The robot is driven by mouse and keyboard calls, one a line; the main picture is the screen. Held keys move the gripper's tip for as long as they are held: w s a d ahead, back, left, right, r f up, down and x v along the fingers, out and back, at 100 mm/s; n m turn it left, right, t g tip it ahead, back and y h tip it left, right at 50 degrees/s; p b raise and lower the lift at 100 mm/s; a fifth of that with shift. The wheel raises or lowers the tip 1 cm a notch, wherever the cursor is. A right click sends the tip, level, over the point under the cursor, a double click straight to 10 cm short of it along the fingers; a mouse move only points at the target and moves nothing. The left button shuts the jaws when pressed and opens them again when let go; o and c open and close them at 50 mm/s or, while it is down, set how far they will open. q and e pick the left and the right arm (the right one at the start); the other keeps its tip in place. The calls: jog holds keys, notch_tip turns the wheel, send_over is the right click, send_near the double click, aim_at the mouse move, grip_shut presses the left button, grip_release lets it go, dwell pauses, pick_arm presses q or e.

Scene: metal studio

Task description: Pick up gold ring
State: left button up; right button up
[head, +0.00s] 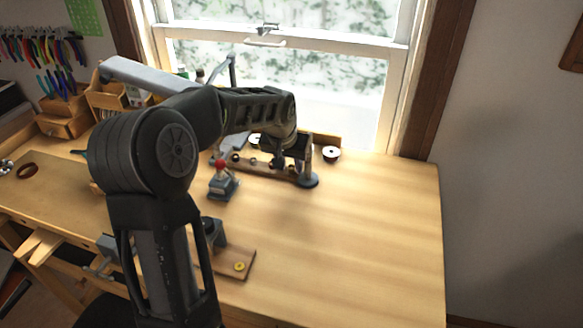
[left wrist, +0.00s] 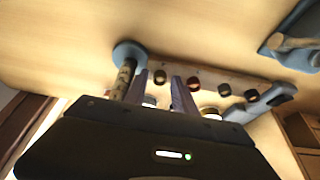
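A low wooden rack with several small rings stands near the window, partly behind my left gripper (head: 279,160). In the left wrist view the rack (left wrist: 208,77) shows a row of small dark and metallic rings, including one ring (left wrist: 160,76) between my finger lines. I cannot tell for sure which ring is gold. My left gripper (left wrist: 161,88) is open, its two fingers apart, pointing at the rack. Nothing is seen held; contact cannot be judged. My right gripper is in neither view.
A ring mandrel on a round blue base (head: 308,181) stands right beside the rack. A small red-topped tool (head: 221,180) is left of it. A wooden board with a yellow disc (head: 239,266) lies near the front. The bench's right side is clear.

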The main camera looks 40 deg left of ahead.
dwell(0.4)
pick_arm(q)
grip_shut()
